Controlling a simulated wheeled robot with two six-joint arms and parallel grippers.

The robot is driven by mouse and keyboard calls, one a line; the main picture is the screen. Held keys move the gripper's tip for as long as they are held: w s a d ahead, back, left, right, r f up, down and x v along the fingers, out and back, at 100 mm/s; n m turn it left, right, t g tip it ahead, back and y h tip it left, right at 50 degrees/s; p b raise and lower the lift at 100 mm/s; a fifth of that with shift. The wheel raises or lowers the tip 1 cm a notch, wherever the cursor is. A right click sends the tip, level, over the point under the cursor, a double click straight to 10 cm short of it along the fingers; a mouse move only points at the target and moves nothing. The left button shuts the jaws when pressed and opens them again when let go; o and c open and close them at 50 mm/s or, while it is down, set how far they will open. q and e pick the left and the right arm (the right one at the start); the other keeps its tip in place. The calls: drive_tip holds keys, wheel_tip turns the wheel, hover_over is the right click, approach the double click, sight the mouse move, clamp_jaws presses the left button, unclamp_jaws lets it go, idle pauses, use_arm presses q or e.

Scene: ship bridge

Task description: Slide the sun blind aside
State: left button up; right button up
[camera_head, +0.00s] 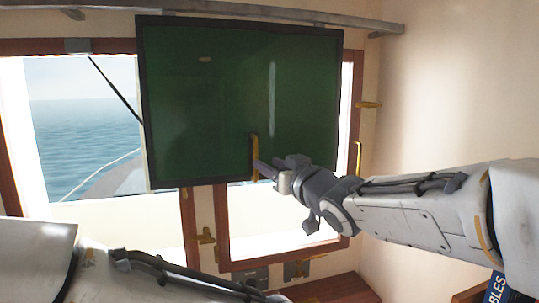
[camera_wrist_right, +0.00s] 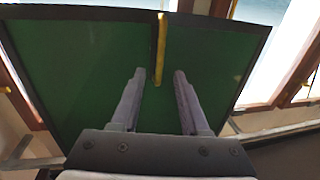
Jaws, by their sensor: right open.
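The sun blind (camera_head: 225,95) is a dark green panel with a black frame, hanging from a grey rail (camera_head: 250,12) in front of the windows. A yellow vertical handle (camera_head: 254,150) is on its lower right part. My right gripper (camera_head: 268,166) is at the lower end of the handle in the head view. In the right wrist view the blind (camera_wrist_right: 85,65) fills the middle, and the open fingers of my right gripper (camera_wrist_right: 154,80) point at it, with the handle (camera_wrist_right: 160,50) between their lines. I cannot tell whether they touch it. My left gripper is not in view.
Wood-framed windows stand behind the blind, with sea showing through the left window (camera_head: 80,125). Yellow latches (camera_head: 206,237) sit on the frames. A bare cream wall (camera_head: 445,85) is on the right. Grey boxes (camera_head: 250,277) are low on the wall.

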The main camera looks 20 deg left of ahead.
sight(257, 158)
drive_tip(key=p+x, duration=0.2)
drive_tip(key=x, duration=0.4)
drive_tip(key=shift+w+a+p, duration=0.1)
drive_tip(key=shift+p, duration=0.2)
drive_tip(key=shift+x, duration=0.8)
drive_tip(key=shift+f, duration=0.1)
clamp_jaws()
